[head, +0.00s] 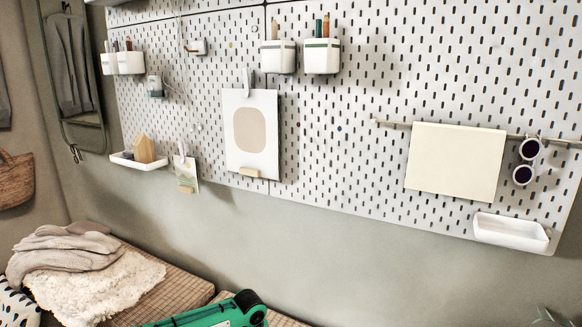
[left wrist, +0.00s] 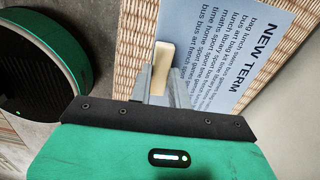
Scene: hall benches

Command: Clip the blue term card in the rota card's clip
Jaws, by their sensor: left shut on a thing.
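The blue term card (left wrist: 240,50), pale blue with "NEW TERM" and lines of dark print, shows in the left wrist view over a woven bench cushion. My left gripper (left wrist: 162,78) is shut on the small wooden tab (left wrist: 164,57) at the card's edge. I cannot tell whether the card touches the cushion. In the head view the card and this gripper are out of sight. A white card with a beige shape (head: 250,130) hangs from a clip (head: 248,82) on the pegboard. No print shows on it, so I cannot tell whether it is the rota card.
The pegboard (head: 350,100) also carries a smaller clipped card (head: 186,170), a blank cream card (head: 455,160), sunglasses (head: 526,160), pots (head: 322,56) and a white tray (head: 508,232). Gloves (head: 70,250) and fleece lie on the bench (head: 185,290). The wall below the board is bare.

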